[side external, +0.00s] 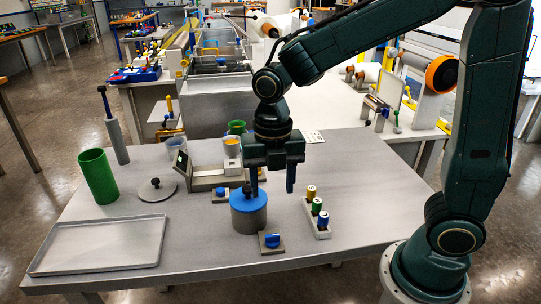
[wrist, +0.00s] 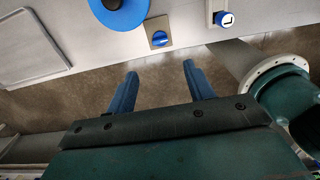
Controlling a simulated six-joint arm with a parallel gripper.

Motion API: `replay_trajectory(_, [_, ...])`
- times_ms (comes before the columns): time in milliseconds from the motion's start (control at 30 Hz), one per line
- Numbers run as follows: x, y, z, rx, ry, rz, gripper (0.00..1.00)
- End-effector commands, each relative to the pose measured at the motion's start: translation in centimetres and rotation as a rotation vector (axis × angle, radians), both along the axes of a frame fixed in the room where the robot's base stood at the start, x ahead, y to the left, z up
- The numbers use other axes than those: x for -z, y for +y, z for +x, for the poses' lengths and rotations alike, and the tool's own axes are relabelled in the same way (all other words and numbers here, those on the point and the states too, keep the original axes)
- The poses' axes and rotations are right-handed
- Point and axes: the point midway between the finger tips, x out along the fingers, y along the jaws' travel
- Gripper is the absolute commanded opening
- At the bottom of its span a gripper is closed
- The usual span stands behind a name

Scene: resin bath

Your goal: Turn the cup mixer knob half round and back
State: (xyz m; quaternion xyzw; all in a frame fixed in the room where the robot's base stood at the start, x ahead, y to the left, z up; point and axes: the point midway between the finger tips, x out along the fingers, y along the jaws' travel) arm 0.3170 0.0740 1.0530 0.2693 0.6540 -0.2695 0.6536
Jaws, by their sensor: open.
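A blue knob (side external: 271,241) on a small square grey base sits near the table's front edge; it also shows in the wrist view (wrist: 159,39), beyond my fingertips. A second blue knob (side external: 220,192) on a grey base lies farther back, left of the blue-topped grey cylinder (side external: 250,215). I cannot tell for certain which knob belongs to the cup mixer. My gripper (side external: 272,182) is open and empty, pointing down above the table, behind and above the front knob. In the wrist view its two blue fingers (wrist: 160,76) are apart with nothing between them.
A rack (side external: 318,225) with several coloured-capped bottles stands right of the front knob. A flat tray (side external: 60,262), a green cylinder (side external: 98,176) and a round lid (side external: 157,190) are to the left. The table's right part is clear.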

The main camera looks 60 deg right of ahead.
Motion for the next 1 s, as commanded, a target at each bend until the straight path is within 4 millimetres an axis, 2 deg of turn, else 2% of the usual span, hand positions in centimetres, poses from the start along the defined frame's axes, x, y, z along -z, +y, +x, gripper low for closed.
replay_trajectory(167, [0.4, 0.0, 0.0, 0.002, 0.001, 0.000, 0.53])
replay_trajectory(367, [1.8, 0.0, 0.0, 0.003, 0.002, -0.001, 0.53])
replay_trajectory(1000, [10.4, 0.0, -0.1, 0.004, 0.004, -0.001, 0.53])
